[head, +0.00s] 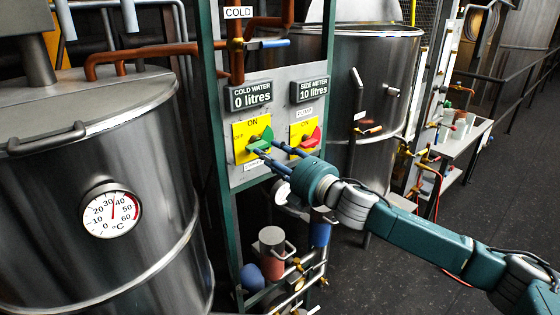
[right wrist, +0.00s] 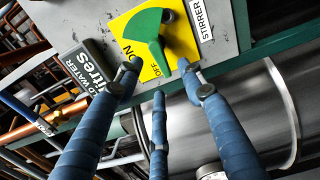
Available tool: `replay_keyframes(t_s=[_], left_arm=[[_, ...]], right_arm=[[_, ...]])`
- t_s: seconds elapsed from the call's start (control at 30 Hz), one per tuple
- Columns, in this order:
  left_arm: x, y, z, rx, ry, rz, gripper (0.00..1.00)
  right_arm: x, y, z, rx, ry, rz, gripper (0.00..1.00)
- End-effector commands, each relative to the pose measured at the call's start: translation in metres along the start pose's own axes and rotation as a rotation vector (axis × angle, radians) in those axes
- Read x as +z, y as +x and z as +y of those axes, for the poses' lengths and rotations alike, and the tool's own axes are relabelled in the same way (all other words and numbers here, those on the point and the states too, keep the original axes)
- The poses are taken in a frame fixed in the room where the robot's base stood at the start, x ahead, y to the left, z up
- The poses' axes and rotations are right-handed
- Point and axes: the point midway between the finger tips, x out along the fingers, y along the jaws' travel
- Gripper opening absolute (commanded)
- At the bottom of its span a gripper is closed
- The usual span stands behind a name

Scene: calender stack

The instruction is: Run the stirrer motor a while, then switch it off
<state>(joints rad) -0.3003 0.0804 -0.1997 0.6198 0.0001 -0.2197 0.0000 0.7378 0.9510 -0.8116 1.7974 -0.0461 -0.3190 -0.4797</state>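The green stirrer switch (head: 261,139) sits on a yellow plate marked ON and OFF, on the grey control panel (head: 240,178). In the right wrist view the green switch (right wrist: 148,30) shows next to the STIRRER label (right wrist: 201,18). I cannot tell clearly which mark its handle is turned to. My right gripper (head: 267,148) is in front of this switch, its blue fingers spread. In the right wrist view two fingertips of the gripper (right wrist: 159,72) lie either side of the handle's end, with a third below. Contact is unclear. My left gripper is out of view.
A red switch (head: 309,139) on another yellow plate is close to the right of the green one. Displays for COLD WATER (head: 250,95) and SIZE METER (head: 309,88) are above. A steel tank with a thermometer (head: 111,210) stands left, another tank (head: 382,90) behind right.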

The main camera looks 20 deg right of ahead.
Motion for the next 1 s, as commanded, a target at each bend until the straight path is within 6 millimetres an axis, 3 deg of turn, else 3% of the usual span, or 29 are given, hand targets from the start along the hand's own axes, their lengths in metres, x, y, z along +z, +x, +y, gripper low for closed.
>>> replay_keyframes(t_s=[0.1, 0.3, 0.8, 0.9, 0.97, 1.0], left_arm=[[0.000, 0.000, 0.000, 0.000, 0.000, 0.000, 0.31], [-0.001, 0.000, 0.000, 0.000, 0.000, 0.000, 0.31], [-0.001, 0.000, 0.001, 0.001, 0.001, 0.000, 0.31], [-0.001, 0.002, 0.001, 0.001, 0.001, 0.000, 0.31], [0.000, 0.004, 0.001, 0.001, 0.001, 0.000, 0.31], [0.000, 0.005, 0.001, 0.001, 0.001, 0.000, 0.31]], right_arm=[[0.000, -0.022, -0.002, -0.003, -0.001, 0.000, 0.39], [0.000, -0.039, 0.000, -0.001, -0.001, 0.000, 0.39], [0.000, -0.040, -0.001, -0.001, 0.001, -0.001, 0.39], [0.006, -0.037, -0.018, -0.019, 0.035, -0.016, 0.39], [0.013, -0.033, -0.042, -0.042, 0.082, -0.037, 0.39], [0.020, -0.030, -0.063, -0.063, 0.124, -0.058, 0.39]])
